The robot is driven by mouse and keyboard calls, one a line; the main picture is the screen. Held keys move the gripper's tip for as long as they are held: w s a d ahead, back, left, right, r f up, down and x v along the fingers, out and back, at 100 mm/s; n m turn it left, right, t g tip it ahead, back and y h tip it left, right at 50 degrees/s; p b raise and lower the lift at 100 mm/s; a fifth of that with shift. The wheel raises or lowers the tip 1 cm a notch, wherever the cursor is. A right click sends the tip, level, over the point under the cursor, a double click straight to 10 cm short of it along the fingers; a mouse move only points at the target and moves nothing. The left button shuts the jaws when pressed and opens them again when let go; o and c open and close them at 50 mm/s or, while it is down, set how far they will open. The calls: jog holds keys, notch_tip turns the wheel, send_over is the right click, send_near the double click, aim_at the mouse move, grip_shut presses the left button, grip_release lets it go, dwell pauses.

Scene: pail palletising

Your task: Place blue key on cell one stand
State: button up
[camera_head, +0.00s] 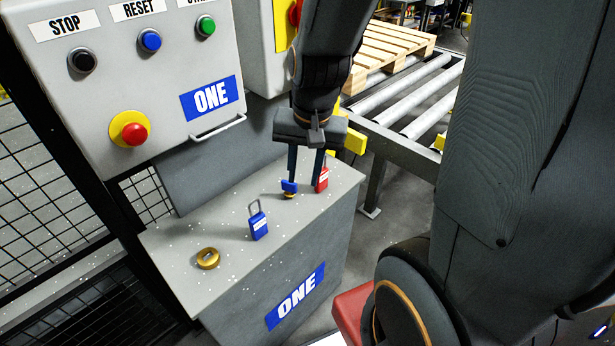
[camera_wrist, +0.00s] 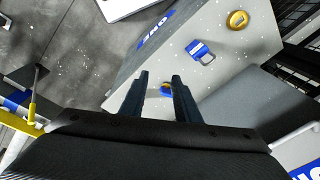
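The cell one stand (camera_head: 180,240) is a grey pedestal with a blue ONE label. The blue key (camera_head: 289,187) is at its far part, with a brass piece beneath it, near my left fingertip in the head view. It also shows between the fingers in the wrist view (camera_wrist: 166,88). My gripper (camera_head: 305,182) points down over the stand with its fingers apart and a gap around the key. I cannot tell whether the left finger touches it.
A blue padlock (camera_head: 258,225) lies on the stand between ring and key. A red padlock (camera_head: 322,179) is beside my right finger, partly hidden. The ONE control panel (camera_head: 165,75) rises behind the stand. A roller conveyor (camera_head: 410,100) with a wooden pallet (camera_head: 385,48) is beyond.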

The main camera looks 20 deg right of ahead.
jog(key=s+n, duration=0.1)
jog(key=n, duration=0.1)
jog(key=s+n, duration=0.1)
jog(key=n, duration=0.2)
jog(key=shift+s+a+r+n+h, duration=0.15)
jog(key=shift+s+r+n+h, duration=0.15)
jog(key=shift+s+r+n, duration=0.1)
jog(key=shift+f+b, duration=0.95)
jog(key=shift+f, duration=0.2)
